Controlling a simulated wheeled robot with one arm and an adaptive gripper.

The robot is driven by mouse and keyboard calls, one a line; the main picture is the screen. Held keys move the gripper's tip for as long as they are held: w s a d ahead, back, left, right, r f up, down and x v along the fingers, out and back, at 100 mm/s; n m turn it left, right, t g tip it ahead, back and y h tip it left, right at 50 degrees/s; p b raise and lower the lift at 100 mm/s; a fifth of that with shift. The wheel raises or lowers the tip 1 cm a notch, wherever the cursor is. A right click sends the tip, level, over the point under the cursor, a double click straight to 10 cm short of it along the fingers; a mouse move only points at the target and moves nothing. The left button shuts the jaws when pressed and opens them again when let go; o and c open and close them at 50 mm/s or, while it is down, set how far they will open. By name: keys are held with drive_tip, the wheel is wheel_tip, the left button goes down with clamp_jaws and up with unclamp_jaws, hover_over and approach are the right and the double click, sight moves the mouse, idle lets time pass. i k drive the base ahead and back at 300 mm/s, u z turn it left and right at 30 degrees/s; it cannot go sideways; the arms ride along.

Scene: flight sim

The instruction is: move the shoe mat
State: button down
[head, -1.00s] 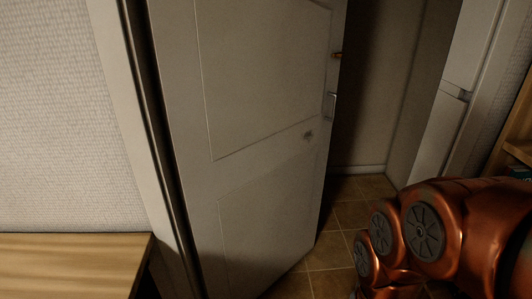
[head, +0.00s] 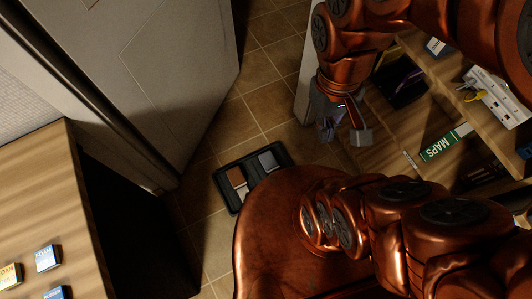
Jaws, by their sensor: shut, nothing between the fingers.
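The shoe mat (head: 259,176) is a small black tray with a raised rim. It lies on the tiled floor by the door, just left of my copper-coloured base. Brown, grey and beige flat pieces rest in it. My base lies close to its lower right side and may hide some of that edge. My gripper (head: 344,130) hangs to the right of the mat and above it, apart from it. It is shut and holds nothing.
A pale door (head: 165,75) stands at the upper left. A wooden surface (head: 45,200) with small boxes is at the left. Wooden shelves (head: 400,130) with a green MAPS binder (head: 445,143) and a power strip are at the right. Tiled floor (head: 265,50) is clear beyond the mat.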

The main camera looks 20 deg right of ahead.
sight(253, 171)
drive_tip(key=z, duration=0.95)
drive_tip(key=k, duration=1.2)
drive_tip(key=u, duration=1.55)
